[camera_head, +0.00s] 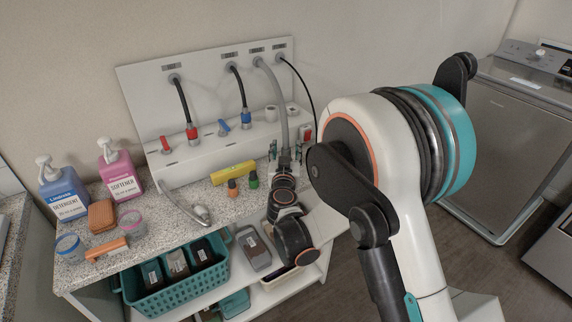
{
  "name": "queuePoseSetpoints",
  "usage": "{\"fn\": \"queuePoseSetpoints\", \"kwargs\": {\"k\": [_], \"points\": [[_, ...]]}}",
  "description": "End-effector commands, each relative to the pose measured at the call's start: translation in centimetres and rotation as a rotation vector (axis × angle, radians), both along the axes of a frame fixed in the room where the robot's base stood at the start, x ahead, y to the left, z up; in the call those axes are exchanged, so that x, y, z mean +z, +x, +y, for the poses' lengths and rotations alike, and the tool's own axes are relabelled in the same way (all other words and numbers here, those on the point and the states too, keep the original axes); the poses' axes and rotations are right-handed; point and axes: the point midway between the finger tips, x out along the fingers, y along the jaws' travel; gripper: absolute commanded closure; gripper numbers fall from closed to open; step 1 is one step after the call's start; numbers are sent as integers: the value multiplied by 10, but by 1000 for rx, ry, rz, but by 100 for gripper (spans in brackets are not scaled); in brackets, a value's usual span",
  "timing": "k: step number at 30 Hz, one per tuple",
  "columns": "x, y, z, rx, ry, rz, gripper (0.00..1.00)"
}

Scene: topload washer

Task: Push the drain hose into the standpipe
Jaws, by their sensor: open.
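The grey drain hose (277,95) comes out of the upper panel and hangs down in a curve toward my gripper (285,153). Its lower end is hidden at the gripper. My gripper is open, with its fingers near the lower part of the hose; I cannot tell whether they touch it. Two short white round fittings stand on the ledge beside the hose, one to its left (271,113) and one to its right (292,109). I cannot tell which, if either, is the standpipe.
Red (192,133) and blue (246,115) hose connectors and a thin black cable (308,82) are close by. A yellow block (233,173), a chrome-ended hose (199,214) and bottles (119,168) are on the counter. The washer (510,135) is at right.

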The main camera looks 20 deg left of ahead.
Motion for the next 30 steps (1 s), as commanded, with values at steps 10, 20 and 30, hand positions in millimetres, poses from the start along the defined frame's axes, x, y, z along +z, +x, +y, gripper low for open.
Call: {"fn": "queuePoseSetpoints", "kwargs": {"k": [10, 20, 30], "points": [[1, 8, 2, 0, 0, 0, 51], [1, 8, 2, 0, 0, 0, 100], [6, 8, 2, 0, 0, 0, 100]]}}
